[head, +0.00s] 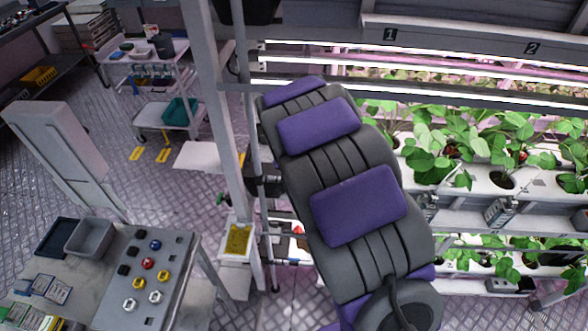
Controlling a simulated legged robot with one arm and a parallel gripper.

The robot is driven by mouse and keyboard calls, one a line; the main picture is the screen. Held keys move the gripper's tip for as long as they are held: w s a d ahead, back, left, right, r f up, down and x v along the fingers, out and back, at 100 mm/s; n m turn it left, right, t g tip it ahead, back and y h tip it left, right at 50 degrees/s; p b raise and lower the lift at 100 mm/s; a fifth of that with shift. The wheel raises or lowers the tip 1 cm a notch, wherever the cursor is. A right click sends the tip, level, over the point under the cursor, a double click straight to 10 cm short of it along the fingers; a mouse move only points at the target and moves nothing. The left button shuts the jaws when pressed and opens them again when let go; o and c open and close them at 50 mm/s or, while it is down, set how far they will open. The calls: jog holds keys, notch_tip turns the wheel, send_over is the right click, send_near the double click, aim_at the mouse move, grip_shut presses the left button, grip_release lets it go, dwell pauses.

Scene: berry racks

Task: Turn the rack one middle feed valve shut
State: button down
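Rack one, marked by a sign "1" (390,35), stands at the right behind my arm. Its white growing channels (455,180) hold leafy berry plants. My purple and dark grey arm covers the rack's left end. A small red part (298,230) shows just left of my arm, near the lower pipes; I cannot tell if it is a valve handle. My gripper is not visible.
A grey upright post (215,90) stands left of the rack. A bench (120,290) with coloured knobs and a grey bin (89,238) is at the lower left. A white cart (150,75) stands behind. Metal floor (170,210) between them is partly clear.

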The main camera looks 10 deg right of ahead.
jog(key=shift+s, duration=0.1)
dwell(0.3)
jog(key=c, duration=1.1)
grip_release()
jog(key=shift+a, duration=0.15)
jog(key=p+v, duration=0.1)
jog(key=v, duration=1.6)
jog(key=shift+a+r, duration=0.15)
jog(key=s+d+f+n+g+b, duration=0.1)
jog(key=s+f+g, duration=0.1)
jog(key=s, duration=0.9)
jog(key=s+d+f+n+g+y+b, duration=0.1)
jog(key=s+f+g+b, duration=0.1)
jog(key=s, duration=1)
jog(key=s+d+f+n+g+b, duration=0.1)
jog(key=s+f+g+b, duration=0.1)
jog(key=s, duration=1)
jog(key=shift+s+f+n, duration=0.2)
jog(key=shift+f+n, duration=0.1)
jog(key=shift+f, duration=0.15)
